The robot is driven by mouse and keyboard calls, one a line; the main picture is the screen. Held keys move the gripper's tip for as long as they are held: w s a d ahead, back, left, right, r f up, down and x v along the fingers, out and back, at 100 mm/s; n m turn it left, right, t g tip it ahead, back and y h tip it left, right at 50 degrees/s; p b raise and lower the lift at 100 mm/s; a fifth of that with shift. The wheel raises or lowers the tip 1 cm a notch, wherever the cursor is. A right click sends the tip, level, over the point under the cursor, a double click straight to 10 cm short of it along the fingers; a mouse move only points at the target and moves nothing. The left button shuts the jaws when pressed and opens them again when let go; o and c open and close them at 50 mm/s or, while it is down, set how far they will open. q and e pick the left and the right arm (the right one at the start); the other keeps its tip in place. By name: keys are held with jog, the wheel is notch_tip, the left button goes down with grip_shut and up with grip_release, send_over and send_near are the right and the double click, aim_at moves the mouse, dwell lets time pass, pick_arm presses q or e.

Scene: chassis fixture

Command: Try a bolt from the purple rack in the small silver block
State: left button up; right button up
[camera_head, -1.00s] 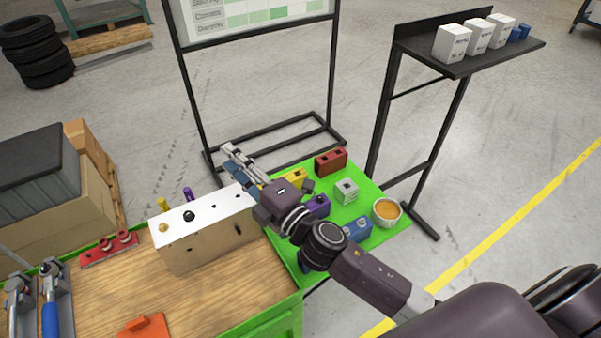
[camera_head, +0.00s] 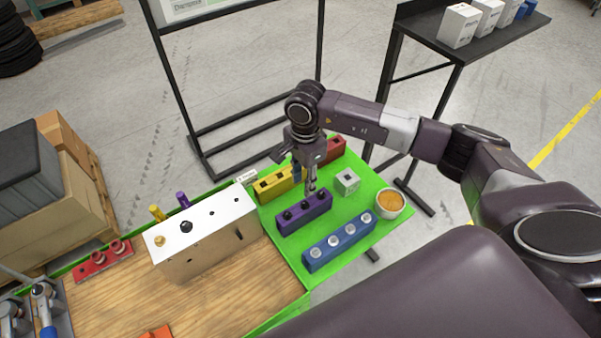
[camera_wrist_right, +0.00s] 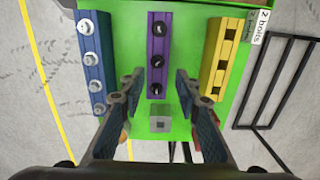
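The purple rack (camera_head: 305,222) lies on the green table top. In the right wrist view the purple rack (camera_wrist_right: 150,72) carries dark bolts in a row. The small silver block (camera_head: 344,189), with a dark hole on top, stands right of the rack; in the wrist view the block (camera_wrist_right: 154,112) sits between the open fingers. My right gripper (camera_head: 311,188) points down over the far end of the purple rack. In the wrist view the right gripper's (camera_wrist_right: 159,84) fingers are spread, with nothing held. My left gripper is out of view.
A blue rack (camera_head: 328,254) with silver bolts lies in front, and a yellow rack (camera_head: 275,188) and red block (camera_head: 333,149) lie behind. A bowl (camera_head: 390,207) stands at the right edge. A large white-topped block (camera_head: 205,240) stands left on the wooden surface.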

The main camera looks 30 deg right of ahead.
aim_at(305, 203)
jog(key=shift+s+d+f+b, duration=0.25)
jog(key=shift+d+f+b, duration=0.1)
jog(key=shift+f, duration=0.25)
notch_tip(305, 203, down, 4)
jog(key=shift+w+a+r+b, duration=0.1)
jog(key=shift+b, duration=0.75)
jog(key=shift+f, duration=0.4)
jog(key=shift+b, duration=0.4)
jog(key=shift+f, duration=0.2)
jog(key=shift+f+b, duration=1.6)
jog(key=shift+b, duration=0.2)
